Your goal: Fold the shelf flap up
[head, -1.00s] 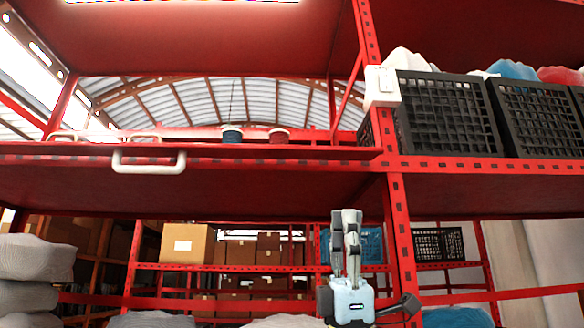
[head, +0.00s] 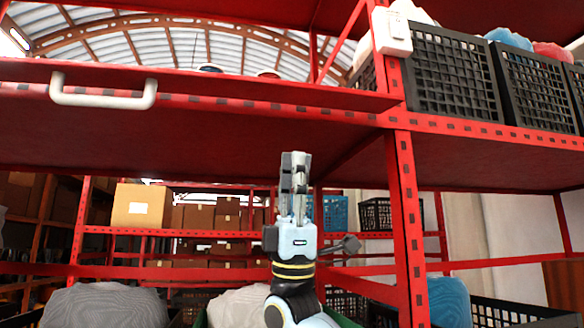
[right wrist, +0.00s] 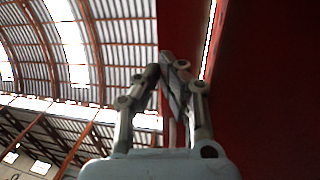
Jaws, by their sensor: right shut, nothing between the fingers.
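The red shelf flap (head: 230,88) is a long panel at the upper left of the head view, seen almost edge-on along the slotted shelf beam. It looks nearly flat, though its exact tilt is hard to tell. A white handle (head: 104,101) is fixed to its front edge at the left. My right gripper (head: 295,158) is shut and empty, pointing up below the shelf, right of the handle and apart from it. In the right wrist view its fingertips (right wrist: 168,62) meet beside a red surface (right wrist: 265,80). My left gripper is out of view.
A red slotted post (head: 406,210) stands right of my right gripper, with a white box (head: 392,32) near its top. Black crates (head: 452,75) stand on the right shelf. Pale sacks (head: 105,305) lie low at the left. A cardboard box (head: 138,206) sits behind.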

